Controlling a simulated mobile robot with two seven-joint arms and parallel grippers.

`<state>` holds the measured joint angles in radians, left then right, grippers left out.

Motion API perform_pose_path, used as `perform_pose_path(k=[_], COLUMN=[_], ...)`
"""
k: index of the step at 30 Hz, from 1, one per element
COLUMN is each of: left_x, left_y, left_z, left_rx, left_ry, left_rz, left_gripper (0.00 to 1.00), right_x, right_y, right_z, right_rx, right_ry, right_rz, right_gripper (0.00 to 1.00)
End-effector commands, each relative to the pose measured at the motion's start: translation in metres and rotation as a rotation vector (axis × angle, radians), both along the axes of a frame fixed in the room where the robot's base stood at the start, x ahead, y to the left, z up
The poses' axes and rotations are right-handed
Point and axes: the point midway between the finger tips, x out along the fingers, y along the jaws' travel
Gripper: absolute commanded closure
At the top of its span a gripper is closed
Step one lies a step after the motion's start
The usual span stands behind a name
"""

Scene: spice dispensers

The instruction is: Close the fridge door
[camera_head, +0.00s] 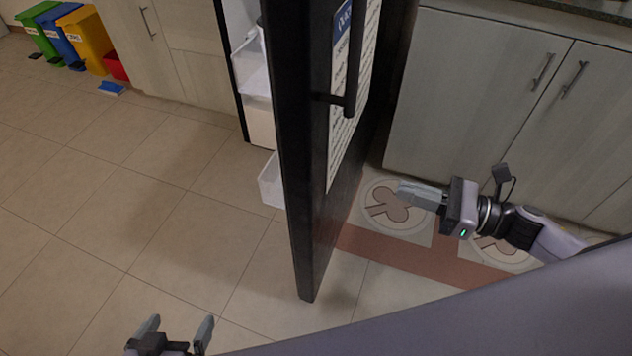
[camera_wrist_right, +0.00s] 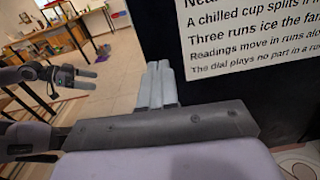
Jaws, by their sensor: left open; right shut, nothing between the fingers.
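The black fridge door (camera_head: 312,230) stands open in the middle of the head view, edge toward me. It has a dark vertical handle (camera_head: 354,70) and a white printed sheet on its right-hand face. White door bins (camera_head: 270,182) show on its left side. My right gripper (camera_head: 402,192) is shut and empty, to the right of the door, with its fingers pointing at the handle-side face. In the right wrist view the door face with the sheet (camera_wrist_right: 245,45) is close ahead of the shut fingers (camera_wrist_right: 157,80). My left gripper (camera_head: 178,328) is open and empty at the bottom left, over the floor.
Grey cabinets (camera_head: 470,100) with a dark counter stand behind at the right. Green, blue and yellow bins (camera_head: 85,38) and a red box (camera_head: 116,66) stand far left. The tiled floor (camera_head: 130,200) left of the door is clear. A table shows in the right wrist view.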

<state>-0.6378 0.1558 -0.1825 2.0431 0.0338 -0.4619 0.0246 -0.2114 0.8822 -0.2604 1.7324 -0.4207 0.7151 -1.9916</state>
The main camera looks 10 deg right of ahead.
Motion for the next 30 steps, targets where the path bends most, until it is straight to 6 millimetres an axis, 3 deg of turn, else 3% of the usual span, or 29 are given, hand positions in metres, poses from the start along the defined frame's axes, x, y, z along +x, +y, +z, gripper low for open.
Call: perform_pose_path(k=[8, 30], left_x=[0.000, 0.001], left_y=[-0.001, -0.003], left_z=[0.000, 0.009], left_rx=[-0.002, -0.012], left_ry=[0.001, -0.003], left_rz=[-0.002, 0.005], left_gripper=[0.00, 0.00], right_x=[0.008, 0.069], right_y=[0.012, 0.103], right_z=[0.000, 0.001], right_rx=[-0.031, -0.028], right_ry=[-0.042, -0.037], right_rz=[0.020, 0.017], right_gripper=[1.00, 1.00])
